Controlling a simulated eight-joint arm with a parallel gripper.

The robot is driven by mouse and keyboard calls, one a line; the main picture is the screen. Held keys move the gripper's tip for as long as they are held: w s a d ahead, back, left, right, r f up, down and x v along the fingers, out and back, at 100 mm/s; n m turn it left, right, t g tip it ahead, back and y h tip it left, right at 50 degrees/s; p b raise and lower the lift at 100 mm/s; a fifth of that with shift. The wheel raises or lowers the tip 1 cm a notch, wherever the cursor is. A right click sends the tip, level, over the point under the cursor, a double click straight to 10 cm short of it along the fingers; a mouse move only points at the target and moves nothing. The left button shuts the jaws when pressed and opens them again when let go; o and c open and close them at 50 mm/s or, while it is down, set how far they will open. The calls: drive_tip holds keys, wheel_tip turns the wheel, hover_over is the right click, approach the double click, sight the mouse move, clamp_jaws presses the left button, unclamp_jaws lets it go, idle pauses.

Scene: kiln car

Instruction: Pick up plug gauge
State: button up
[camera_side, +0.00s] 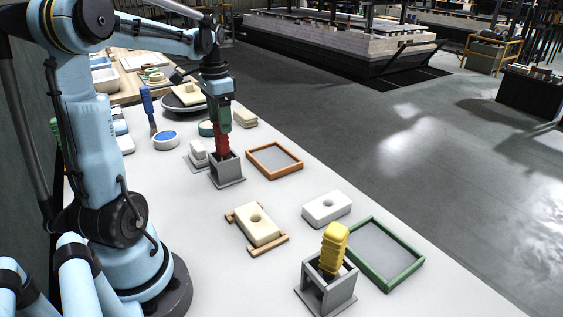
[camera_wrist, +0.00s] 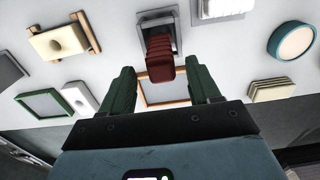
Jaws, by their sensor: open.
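A red ribbed handle (camera_side: 222,143), apparently of a plug gauge, stands upright in a grey stand (camera_side: 227,172). In the wrist view the red handle (camera_wrist: 160,50) points toward me from its stand (camera_wrist: 145,17). A yellow-handled one (camera_side: 334,245) stands in a similar grey stand (camera_side: 328,289) at the front. My gripper (camera_side: 220,122) is directly above the red handle, pointing down. In the wrist view its green fingers (camera_wrist: 162,74) are spread to either side of the handle's end, with gaps visible. Whether the fingers overlap the handle in height is hard to tell.
An orange-framed tray (camera_side: 274,174) lies right of the red handle's stand. A small white block on a plate (camera_side: 198,158) is close on its left.

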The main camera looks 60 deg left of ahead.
sight(221, 136)
drive_tip(key=shift+s+a+f, duration=0.1)
drive_tip(key=shift+f, duration=2.7)
drive_tip(key=shift+c, duration=0.4)
drive_tip(key=c, duration=1)
drive_tip(key=shift+r, duration=0.1)
drive_tip(key=shift+c, duration=0.2)
wheel_tip(221, 136, up, 9)
drive_tip(key=shift+r, duration=0.2)
drive_tip(key=s+d+m, duration=0.2)
drive_tip(key=d+m, duration=0.4)
drive_tip(key=d, duration=1.6)
drive_tip(key=shift+s+r, duration=0.3)
drive_tip(key=shift+r, duration=0.15)
